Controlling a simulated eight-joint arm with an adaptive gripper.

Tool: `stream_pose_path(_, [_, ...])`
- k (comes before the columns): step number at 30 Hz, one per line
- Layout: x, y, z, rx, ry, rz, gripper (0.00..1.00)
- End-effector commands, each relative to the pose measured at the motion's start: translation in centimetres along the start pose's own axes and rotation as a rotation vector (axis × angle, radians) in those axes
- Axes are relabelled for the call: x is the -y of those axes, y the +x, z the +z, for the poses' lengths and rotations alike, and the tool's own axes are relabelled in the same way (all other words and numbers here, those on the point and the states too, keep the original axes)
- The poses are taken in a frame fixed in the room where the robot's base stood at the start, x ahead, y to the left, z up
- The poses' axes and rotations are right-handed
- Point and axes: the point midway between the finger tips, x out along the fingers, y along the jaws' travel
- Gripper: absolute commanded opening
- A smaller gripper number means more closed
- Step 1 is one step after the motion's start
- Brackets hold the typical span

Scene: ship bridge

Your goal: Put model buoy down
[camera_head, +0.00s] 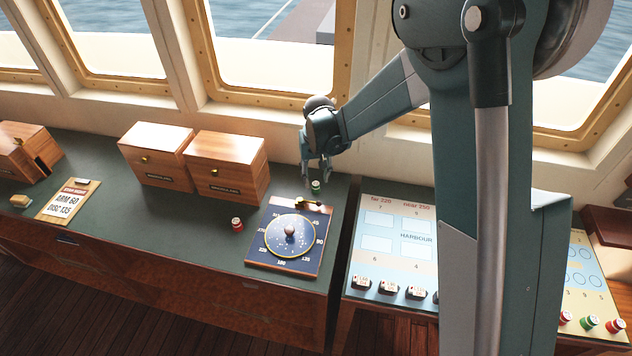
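A small model buoy (316,186), green with a pale band, is just below my gripper (318,178), near the back edge of the compass board (252,256). My gripper points down and its two fingers look spread, with a gap beside the buoy. At this size I cannot tell whether a finger touches it, or whether it rests on the green counter (205,222). A red and white model buoy (237,224) stands upright on the counter, left of the board.
Two wooden boxes (157,154) (227,166) stand at the back. A clipboard (68,201) reads "ARM 60 DISC 135". The chart panel (392,232) lies right of a gap, with several dark blocks at its front. Red and green buoys (588,322) stand at far right. Counter left of the red buoy is clear.

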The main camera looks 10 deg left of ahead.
Motion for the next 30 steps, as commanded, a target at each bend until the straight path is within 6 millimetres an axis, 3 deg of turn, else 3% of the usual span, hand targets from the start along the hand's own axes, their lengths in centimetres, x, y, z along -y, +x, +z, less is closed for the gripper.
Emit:
stream_pose_path(15, [0.0,-6.3,0.0,0.0,0.0,0.0,0.34])
stream_pose_path(30, [0.0,-7.2,0.0,0.0,0.0,0.0,0.34])
